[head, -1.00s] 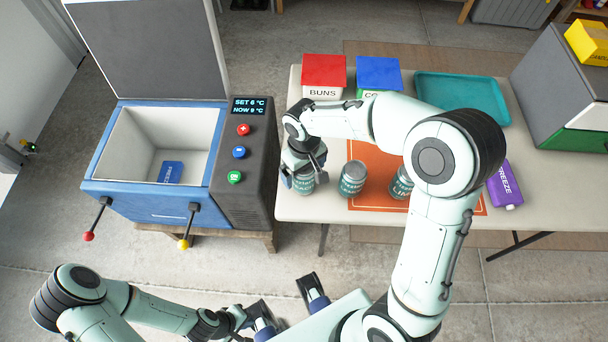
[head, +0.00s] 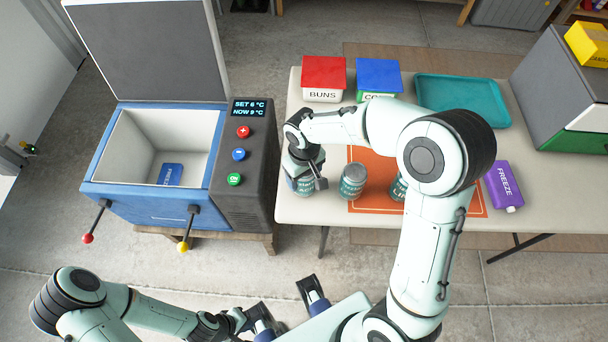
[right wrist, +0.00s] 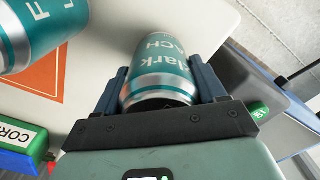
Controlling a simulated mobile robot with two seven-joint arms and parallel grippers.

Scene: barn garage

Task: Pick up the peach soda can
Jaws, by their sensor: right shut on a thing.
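The peach soda can (right wrist: 158,72) is teal and silver, with upside-down lettering ending in "ACH" in the right wrist view. My right gripper (right wrist: 163,85) is shut on it, with one dark finger on each side. In the head view the same can (head: 304,186) shows under my right gripper (head: 305,172), near the table's left edge, partly covered by the fingers. I cannot tell whether its base touches the table. My left gripper (head: 288,306) is open and empty, low in front of the table.
A second teal can (head: 352,181) stands close to the right; another can (head: 397,188) is partly behind my arm. An open blue cooler (head: 150,212) stands left of the table. A purple carton (head: 503,184) lies right.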

